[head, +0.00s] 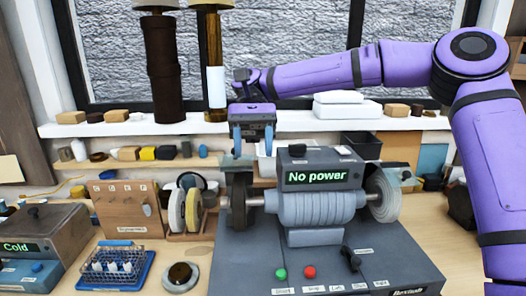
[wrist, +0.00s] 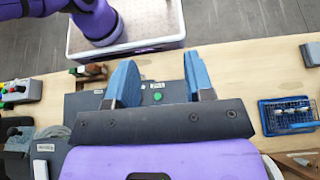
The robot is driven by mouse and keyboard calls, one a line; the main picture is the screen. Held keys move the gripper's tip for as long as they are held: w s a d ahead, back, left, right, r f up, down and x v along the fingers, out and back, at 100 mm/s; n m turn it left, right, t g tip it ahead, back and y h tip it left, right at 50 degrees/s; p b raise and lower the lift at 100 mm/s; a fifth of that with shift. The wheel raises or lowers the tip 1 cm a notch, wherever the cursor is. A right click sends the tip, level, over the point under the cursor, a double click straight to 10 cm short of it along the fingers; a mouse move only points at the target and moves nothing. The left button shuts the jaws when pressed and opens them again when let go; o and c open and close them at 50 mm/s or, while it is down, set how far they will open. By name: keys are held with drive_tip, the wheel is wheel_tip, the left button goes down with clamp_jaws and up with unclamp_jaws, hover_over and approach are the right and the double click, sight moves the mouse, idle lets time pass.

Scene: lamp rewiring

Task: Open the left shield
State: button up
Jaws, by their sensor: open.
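The bench grinder (head: 310,205) stands on a dark grey base, with a display reading "No power". In the wrist view, the open fingers (wrist: 161,85) show over the bench, and the left shield cannot be made out there. The right shield (head: 393,172) sits over the pale right wheel (head: 384,198).
Green (head: 281,273) and red (head: 309,272) buttons and a black lever (head: 350,258) are on the base front. Spare wheels (head: 184,211) stand left of the grinder. A blue tray (head: 112,281) and a "Cold" unit (head: 38,245) lie farther left. A cluttered shelf (head: 290,122) runs behind.

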drive_tip(key=s, duration=0.1)
drive_tip(key=s+d, duration=0.1)
drive_tip(key=s, duration=0.2)
drive_tip(key=shift+s+d+r, duration=0.1)
drive_tip(key=shift+d+r, duration=0.1)
drive_tip(key=shift+d, duration=0.05)
drive_tip(key=shift+s, duration=0.15)
